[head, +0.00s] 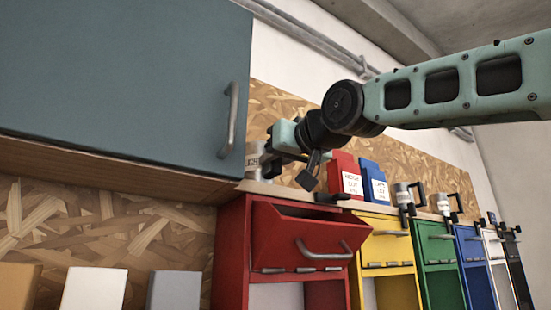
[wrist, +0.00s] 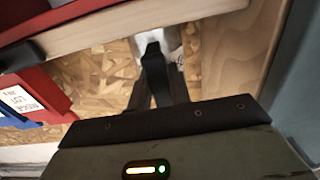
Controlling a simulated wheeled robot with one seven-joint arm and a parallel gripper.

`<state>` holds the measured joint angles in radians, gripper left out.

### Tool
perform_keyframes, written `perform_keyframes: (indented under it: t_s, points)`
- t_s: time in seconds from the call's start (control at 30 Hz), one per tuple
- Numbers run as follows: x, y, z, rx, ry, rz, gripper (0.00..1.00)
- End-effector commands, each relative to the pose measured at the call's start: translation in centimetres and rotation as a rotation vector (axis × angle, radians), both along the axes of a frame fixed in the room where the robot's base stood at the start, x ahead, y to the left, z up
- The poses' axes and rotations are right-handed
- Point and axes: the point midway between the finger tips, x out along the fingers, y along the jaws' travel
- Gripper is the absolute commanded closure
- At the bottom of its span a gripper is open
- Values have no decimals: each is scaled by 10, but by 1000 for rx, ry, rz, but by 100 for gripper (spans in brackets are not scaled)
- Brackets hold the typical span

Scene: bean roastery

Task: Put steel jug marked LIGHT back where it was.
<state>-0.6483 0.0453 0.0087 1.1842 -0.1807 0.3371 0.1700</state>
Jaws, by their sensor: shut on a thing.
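A steel jug (head: 254,158) with partly readable dark marking stands at the left end of the wooden ledge above the red bin, beside the blue-grey cabinet. My gripper (head: 270,157) reaches it from the right in the head view. In the wrist view my black fingers (wrist: 154,62) are shut on the jug, and only a grey-white part of the steel jug (wrist: 172,36) shows behind them. The full marking is not readable. Whether the jug's base touches the ledge I cannot tell.
The blue-grey cabinet (head: 120,75) is close on the left. A red box (head: 345,174) and a blue box (head: 374,181) stand on the ledge to the right, then more steel jugs (head: 402,194). Below, the red bin (head: 300,236) has its tilting front open.

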Motion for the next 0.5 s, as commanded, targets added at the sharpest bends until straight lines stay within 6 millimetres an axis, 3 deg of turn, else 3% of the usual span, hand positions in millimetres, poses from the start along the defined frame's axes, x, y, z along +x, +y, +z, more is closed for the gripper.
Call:
perform_keyframes:
  t_s: [0.17,0.2,0.23,0.5]
  points:
    - [0,0,0,0,0,0,100]
    - [0,0,0,-1,1,0,70]
    - [0,0,0,-1,1,0,61]
    - [0,0,0,-1,1,0,59]
